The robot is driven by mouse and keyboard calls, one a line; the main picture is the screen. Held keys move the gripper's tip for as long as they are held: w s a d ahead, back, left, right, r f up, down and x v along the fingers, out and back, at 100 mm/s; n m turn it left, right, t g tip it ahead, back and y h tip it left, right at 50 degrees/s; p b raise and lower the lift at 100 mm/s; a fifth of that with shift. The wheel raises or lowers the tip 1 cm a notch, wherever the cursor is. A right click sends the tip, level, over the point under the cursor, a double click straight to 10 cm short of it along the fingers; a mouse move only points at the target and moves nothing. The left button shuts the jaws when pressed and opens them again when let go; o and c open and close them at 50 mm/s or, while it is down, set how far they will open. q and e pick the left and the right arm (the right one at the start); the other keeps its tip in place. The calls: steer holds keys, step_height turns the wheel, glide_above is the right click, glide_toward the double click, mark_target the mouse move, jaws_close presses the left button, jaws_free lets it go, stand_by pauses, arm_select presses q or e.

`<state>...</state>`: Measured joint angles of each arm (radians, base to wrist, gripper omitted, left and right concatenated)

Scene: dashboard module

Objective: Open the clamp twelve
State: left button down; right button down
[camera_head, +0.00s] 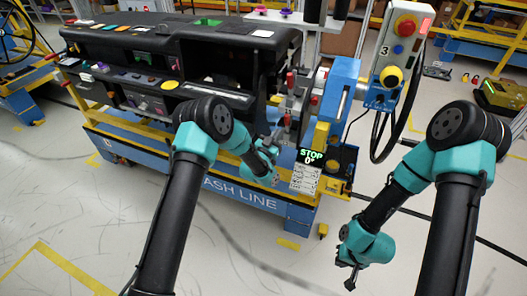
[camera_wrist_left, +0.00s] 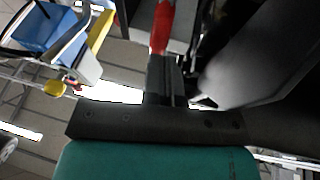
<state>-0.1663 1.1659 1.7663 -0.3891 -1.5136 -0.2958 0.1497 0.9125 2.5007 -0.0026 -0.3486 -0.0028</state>
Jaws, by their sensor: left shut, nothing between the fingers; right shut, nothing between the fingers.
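Red-handled clamps stand at the right end of the dashboard module. An upper red handle (camera_head: 290,82) and a lower red handle (camera_head: 287,120) show in the head view. I cannot read which one is clamp twelve. My left gripper (camera_head: 277,138) is shut and empty, close below the lower red handle. In the left wrist view a red handle (camera_wrist_left: 162,25) rises just beyond the shut fingers (camera_wrist_left: 166,80); whether they touch it I cannot tell. My right gripper (camera_head: 350,280) is shut and empty, low over the floor at the right, away from the clamps.
The black dashboard (camera_head: 150,45) rests on a blue and yellow cart. A blue post (camera_head: 340,90) and a control box with buttons (camera_head: 402,50) stand right of the clamps. A small sign (camera_head: 308,170) reads STOP. Open floor (camera_head: 235,255) lies in front.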

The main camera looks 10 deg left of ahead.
arm_select(q)
steer(key=v, duration=0.9)
steer(key=shift+f, duration=0.2)
steer(key=shift+s+a, duration=0.1)
steer(key=shift+s, duration=0.05)
steer(key=s+a+f+n+g+y, duration=0.45)
steer(key=s+a+f+g, duration=0.45)
steer(key=s+f, duration=0.3)
steer(key=s+a+f+n+g, duration=0.1)
steer(key=s+a+g, duration=0.1)
steer(key=s, duration=0.5)
steer(key=s+a+f+n+g+y, duration=0.1)
steer(key=s+a+g, duration=0.1)
steer(key=s+g, duration=0.2)
steer(key=s+a+f+n+g, duration=0.1)
steer(key=s+a+f+g, duration=0.1)
steer(key=s, duration=0.8)
steer(key=shift+n+g+y, duration=0.35)
steer(key=shift+g, duration=0.25)
